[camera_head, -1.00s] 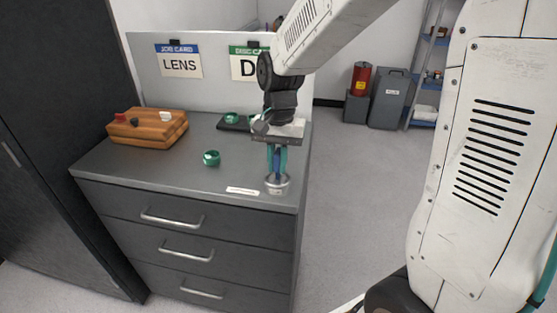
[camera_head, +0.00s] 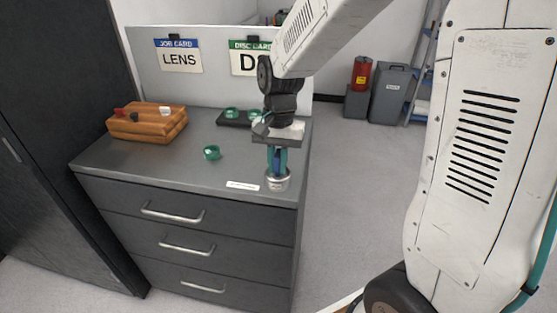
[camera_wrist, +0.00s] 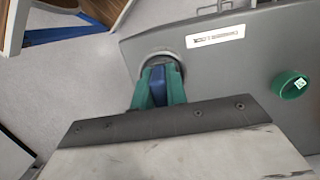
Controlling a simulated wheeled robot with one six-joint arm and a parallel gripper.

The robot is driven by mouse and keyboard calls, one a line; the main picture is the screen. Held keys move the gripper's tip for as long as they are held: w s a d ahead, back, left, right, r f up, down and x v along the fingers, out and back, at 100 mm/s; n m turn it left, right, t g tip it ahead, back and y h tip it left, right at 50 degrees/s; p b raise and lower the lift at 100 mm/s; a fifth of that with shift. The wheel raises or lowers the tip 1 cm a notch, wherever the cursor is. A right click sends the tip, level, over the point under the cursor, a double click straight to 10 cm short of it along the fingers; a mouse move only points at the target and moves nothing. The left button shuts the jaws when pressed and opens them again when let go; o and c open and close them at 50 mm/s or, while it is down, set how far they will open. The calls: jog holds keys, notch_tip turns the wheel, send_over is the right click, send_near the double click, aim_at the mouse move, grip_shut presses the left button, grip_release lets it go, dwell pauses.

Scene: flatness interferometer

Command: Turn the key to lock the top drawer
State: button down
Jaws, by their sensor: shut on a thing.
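The blue key (camera_wrist: 159,88) stands upright in the round silver lock (camera_head: 277,181) at the front right corner of the cabinet top. My gripper (camera_head: 277,160) points straight down over the lock. Its green fingers are shut on the key, one on each side, as the wrist view (camera_wrist: 159,86) also shows. The fingers hide part of the key and the lock's middle. The top drawer (camera_head: 240,221) is closed, flush with the drawers below. A white label strip (camera_head: 243,186) lies left of the lock.
A green ring (camera_head: 212,152) stands left of my gripper. A wooden block with knobs (camera_head: 147,124) is at the back left. A dark tray with green rings (camera_head: 236,120) sits behind. A panel with job cards (camera_head: 179,56) rises at the back. Open floor lies right of the cabinet.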

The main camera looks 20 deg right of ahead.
jog(key=shift+f, duration=0.25)
dwell(0.3)
jog(key=n, duration=0.3)
jog(key=shift+s, duration=0.1)
jog(key=shift+n, duration=0.3)
